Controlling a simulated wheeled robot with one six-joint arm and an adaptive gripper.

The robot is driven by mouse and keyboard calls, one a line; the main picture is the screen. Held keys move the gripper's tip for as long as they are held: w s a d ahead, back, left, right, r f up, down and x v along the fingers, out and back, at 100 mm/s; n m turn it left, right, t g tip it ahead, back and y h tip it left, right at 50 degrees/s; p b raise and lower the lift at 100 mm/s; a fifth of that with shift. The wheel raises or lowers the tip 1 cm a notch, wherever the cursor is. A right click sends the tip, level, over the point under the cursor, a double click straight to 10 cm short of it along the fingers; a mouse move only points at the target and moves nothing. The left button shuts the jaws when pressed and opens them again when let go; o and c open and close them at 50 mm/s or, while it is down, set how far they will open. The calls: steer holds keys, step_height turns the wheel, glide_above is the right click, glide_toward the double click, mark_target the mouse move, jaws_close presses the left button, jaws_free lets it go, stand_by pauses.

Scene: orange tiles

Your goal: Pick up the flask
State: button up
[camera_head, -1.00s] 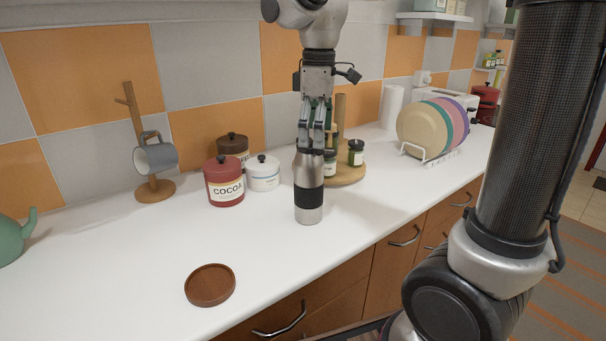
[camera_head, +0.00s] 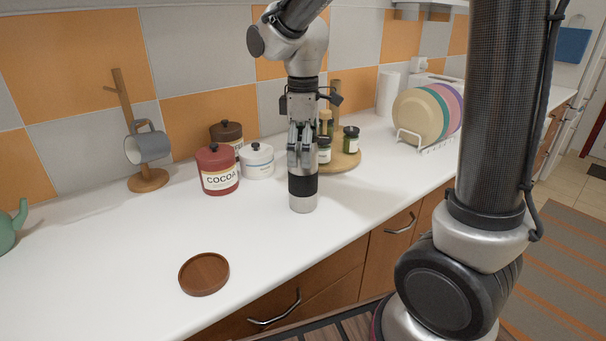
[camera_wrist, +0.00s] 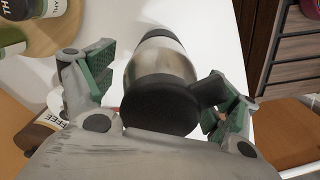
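The flask (camera_head: 303,187) is a silver metal bottle with a black band, standing upright on the white counter. In the wrist view the flask (camera_wrist: 160,66) shows from above, with its dark round lid close to the palm. My gripper (camera_head: 301,161) points down over the flask's upper part, its fingers reaching down either side of it. In the wrist view the green-padded fingers are spread wide, with gaps between the pads and the flask. The gripper is open. The flask's top is hidden by the fingers in the head view.
A red cocoa canister (camera_head: 217,170), a white canister (camera_head: 257,160) and a brown one stand left of the flask. A round wooden rack (camera_head: 345,160) with jars is close behind right. A brown coaster (camera_head: 204,273) lies front left, with clear counter around it.

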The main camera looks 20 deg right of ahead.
steer(key=c, duration=1.6)
